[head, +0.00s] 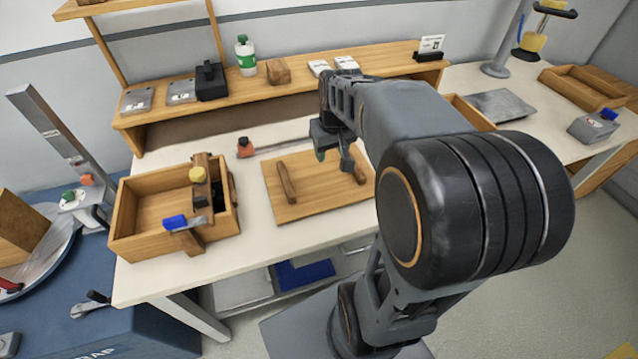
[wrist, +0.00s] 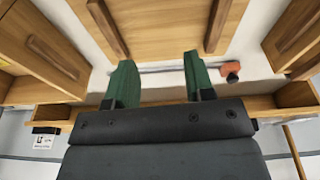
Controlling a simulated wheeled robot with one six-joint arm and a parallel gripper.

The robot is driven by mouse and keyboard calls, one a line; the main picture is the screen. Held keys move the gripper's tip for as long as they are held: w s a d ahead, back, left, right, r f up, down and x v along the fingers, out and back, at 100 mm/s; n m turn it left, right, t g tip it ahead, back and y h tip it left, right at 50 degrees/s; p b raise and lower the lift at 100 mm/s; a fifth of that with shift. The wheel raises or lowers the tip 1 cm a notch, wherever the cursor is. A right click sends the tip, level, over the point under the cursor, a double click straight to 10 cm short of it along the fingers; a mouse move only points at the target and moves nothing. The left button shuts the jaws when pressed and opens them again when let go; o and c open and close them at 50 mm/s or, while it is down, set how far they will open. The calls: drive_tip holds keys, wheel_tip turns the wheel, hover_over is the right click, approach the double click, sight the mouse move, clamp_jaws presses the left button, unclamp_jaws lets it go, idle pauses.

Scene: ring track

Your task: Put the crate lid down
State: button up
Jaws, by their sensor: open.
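The crate lid is a flat wooden board (head: 315,205) with two raised wooden bars, lying flat on the white workbench. It also shows at the top of the wrist view (wrist: 160,30). My gripper (head: 333,157) is over the back part of the board, between the two bars. In the wrist view its green fingers (wrist: 160,80) are spread apart with nothing between them. An open wooden crate (head: 122,215) stands to the left of the board, with tools at its right end. My arm hides part of the board's right side.
A bar clamp with an orange end (head: 245,148) lies behind the board. A wooden shelf (head: 215,105) with a bottle (head: 245,57), a black box and a wood block runs along the back. Another wooden box (head: 468,112) is partly hidden behind my arm. Bare bench lies in front of the board.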

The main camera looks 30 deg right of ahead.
drive_tip(key=s+a+f+t, duration=0.1)
drive_tip(key=s+a, duration=0.8)
drive_tip(key=a, duration=0.1)
drive_tip(key=shift+s+f+n+y, duration=0.2)
drive_tip(key=shift+s+n+y, duration=0.1)
drive_tip(key=shift+n, duration=0.1)
